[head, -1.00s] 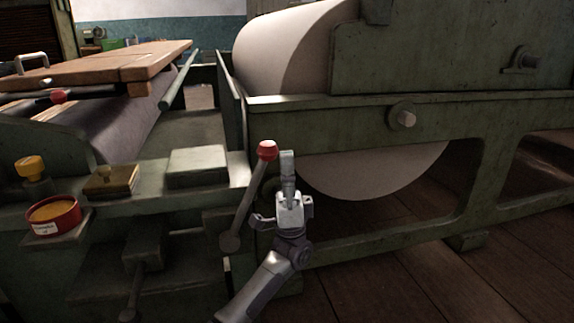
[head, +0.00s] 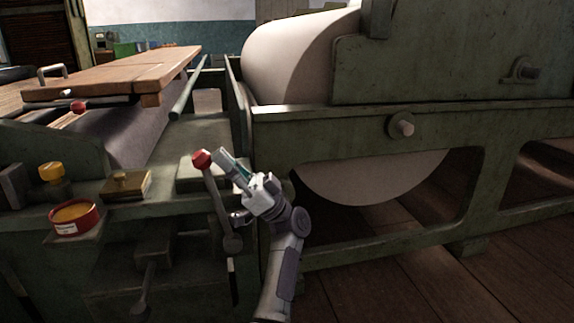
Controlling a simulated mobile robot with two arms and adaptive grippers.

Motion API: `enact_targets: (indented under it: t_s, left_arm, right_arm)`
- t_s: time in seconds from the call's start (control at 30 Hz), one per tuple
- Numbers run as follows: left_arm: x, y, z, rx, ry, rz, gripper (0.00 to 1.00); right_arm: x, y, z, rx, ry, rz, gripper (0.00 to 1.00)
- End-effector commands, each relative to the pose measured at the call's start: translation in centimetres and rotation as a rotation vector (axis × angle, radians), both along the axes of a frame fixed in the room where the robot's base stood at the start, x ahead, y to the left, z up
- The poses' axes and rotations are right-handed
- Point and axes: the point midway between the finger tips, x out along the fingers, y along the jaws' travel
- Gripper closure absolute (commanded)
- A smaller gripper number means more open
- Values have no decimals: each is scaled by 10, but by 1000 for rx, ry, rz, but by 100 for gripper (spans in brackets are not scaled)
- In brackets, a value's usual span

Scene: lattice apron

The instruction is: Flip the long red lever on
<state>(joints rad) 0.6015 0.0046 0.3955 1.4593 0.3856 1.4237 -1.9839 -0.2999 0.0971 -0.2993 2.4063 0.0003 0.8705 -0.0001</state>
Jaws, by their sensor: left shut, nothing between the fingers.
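The long lever (head: 216,203) has a grey shaft and a red ball knob (head: 202,159). It rises from a pivot on the front of the green machine and leans to the left. My left gripper (head: 221,155) is shut and empty, just right of the red knob. Its fingertips are touching the knob or very close to it; I cannot tell which. My right gripper is not in view.
A red tin (head: 75,218), a yellow-capped knob (head: 52,173) and a brass box (head: 127,185) stand on the machine's left ledge. A large pale roller (head: 300,58) and a green frame rail (head: 340,122) are at the right.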

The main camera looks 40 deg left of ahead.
Motion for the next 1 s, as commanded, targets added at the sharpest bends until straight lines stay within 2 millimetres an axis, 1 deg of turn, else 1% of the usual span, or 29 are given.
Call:
enact_targets:
  t_s: [0.03, 0.1, 0.2, 0.4, 0.63, 1.0]
  left_arm:
    - [-6, 5, 4, -29, -32, 0, 100]
    - [-14, 12, 3, -60, -68, 1, 100]
    - [-23, 19, 2, -97, -111, 1, 100]
    - [-36, 30, -3, -148, -174, 0, 100]
    - [-43, 36, -7, -173, -205, 2, 100]
    - [-45, 38, -9, -178, -212, 8, 100]
  right_arm:
    - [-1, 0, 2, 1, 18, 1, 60]
    - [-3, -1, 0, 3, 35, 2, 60]
    - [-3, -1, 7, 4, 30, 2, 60]
    - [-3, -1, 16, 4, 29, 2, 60]
    - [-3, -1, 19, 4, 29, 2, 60]
    - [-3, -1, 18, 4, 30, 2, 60]
